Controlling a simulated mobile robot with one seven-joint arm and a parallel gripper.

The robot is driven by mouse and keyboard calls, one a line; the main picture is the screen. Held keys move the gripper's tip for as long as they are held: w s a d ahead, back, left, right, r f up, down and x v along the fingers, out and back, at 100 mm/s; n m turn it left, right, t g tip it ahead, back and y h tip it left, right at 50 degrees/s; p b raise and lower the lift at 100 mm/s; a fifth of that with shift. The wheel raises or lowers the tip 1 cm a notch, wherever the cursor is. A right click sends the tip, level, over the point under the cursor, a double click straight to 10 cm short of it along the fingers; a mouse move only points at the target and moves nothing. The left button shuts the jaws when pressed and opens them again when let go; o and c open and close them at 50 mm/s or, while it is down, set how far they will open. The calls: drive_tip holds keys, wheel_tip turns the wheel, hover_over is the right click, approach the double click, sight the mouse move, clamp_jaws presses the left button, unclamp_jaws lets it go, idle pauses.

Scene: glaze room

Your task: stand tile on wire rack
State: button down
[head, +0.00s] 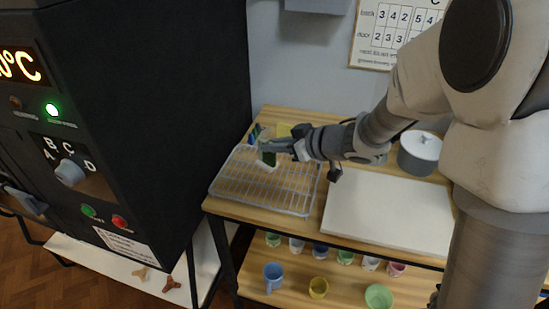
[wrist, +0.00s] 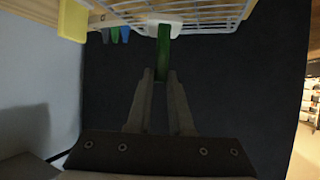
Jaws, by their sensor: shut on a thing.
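My gripper (head: 277,147) is shut on a green tile (head: 268,157) with a white lower end. It holds the tile roughly upright over the back part of the wire rack (head: 262,187). In the wrist view the tile (wrist: 163,50) shows edge-on between the fingertips (wrist: 162,78), its white end beside the rack's wires (wrist: 215,14). I cannot tell whether the tile touches the rack. The rack lies on the wooden table, and the part of it in front of the tile is empty.
Blue and green pieces (wrist: 114,34) and a yellow thing (wrist: 73,20) are close by at the rack's back. A dark kiln (head: 150,120) stands left.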

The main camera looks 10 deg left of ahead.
sight(275, 156)
drive_tip(key=shift+f+b, duration=0.45)
drive_tip(key=shift+f, duration=1.1)
drive_tip(key=shift+f, duration=0.1)
drive_tip(key=shift+f, duration=0.15)
drive_tip(key=c, duration=0.8)
unclamp_jaws()
